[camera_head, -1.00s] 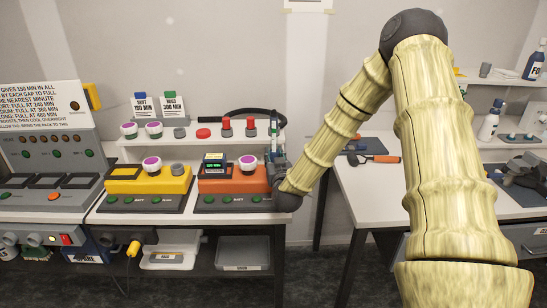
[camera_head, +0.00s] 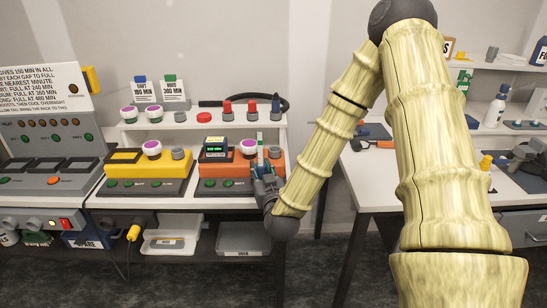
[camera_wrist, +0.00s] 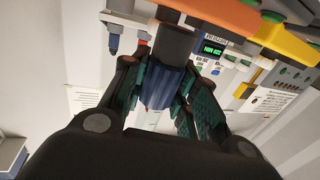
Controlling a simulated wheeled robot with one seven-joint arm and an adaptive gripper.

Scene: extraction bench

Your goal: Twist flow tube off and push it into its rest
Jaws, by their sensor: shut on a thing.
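My gripper (camera_head: 264,162) is at the right end of the orange unit (camera_head: 214,170). In the wrist view my gripper (camera_wrist: 165,88) is shut around a ribbed blue piece (camera_wrist: 160,92), taken as the flow tube. A dark grey cylinder (camera_wrist: 176,43) stands in line with it, against the orange body. I cannot tell whether the two are joined. The unit's small display (camera_head: 215,145) is lit green. I cannot tell which part is the tube's rest.
Red pegs (camera_head: 227,108) and a blue peg (camera_head: 276,107) stand on the white shelf (camera_head: 180,120) behind. A black hose (camera_head: 288,102) lies there. The yellow unit (camera_head: 135,168) is to the left. A gap separates this bench from the right table (camera_head: 365,185).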

